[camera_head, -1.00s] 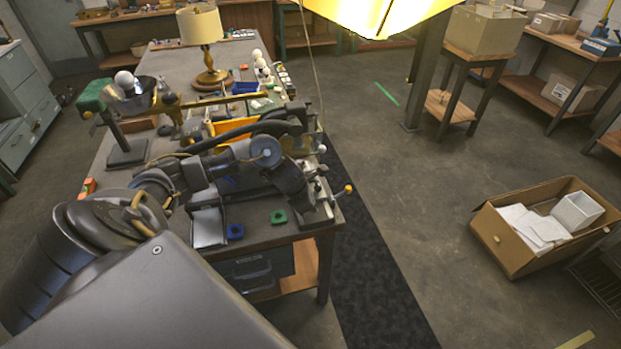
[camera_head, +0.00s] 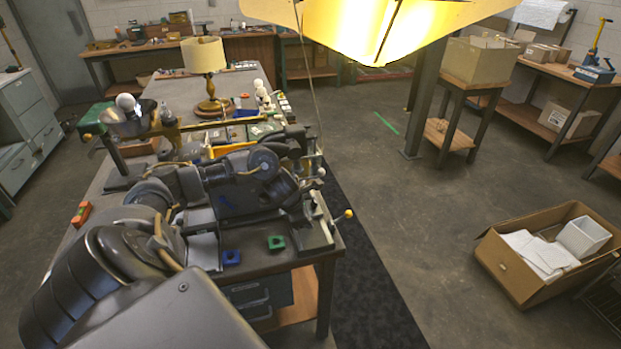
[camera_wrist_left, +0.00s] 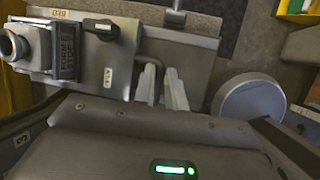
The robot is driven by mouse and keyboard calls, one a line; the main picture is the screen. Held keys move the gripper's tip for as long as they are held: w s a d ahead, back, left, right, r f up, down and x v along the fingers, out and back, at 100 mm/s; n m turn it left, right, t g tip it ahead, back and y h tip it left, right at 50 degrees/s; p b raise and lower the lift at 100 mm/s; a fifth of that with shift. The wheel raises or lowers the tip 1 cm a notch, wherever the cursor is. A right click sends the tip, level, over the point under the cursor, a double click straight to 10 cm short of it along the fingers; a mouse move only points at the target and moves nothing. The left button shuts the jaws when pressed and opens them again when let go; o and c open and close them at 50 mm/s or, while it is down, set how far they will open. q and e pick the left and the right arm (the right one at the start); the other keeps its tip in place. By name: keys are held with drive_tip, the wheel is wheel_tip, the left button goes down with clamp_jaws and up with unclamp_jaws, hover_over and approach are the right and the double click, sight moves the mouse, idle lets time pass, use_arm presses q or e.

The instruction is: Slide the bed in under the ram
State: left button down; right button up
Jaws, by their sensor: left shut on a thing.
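A grey press-like fixture (camera_head: 316,232) with a yellow-knobbed lever (camera_head: 348,214) stands at the near right corner of the bench. In the left wrist view a flat grey metal bed (camera_wrist_left: 120,78) carries a black block (camera_wrist_left: 66,50) at its left. A bent rod handle (camera_wrist_left: 157,60) rises by its edge. My left gripper (camera_wrist_left: 163,86) is shut on this handle, its pale fingers on either side of it. In the head view my left arm covers the gripper and much of the fixture. I cannot tell the ram apart. My right gripper is out of view.
A lamp (camera_head: 206,70) and a bowl on a stand (camera_head: 130,118) are farther back. A cardboard box (camera_head: 520,285) sits on the floor at right.

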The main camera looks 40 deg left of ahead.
use_arm(q)
drive_tip(key=c, duration=1.7)
unclamp_jaws()
drive_tip(key=shift+a, duration=0.2)
drive_tip(key=shift+o, duration=1.1)
drive_tip(key=shift+w, duration=0.1)
drive_tip(key=shift+r, duration=0.15)
drive_tip(key=b+v, duration=0.1)
drive_tip(key=v, duration=0.9)
drive_tip(key=shift+s+r+b, duration=0.2)
drive_tip(key=shift+b, duration=0.1)
drive_tip(key=shift+f, duration=0.1)
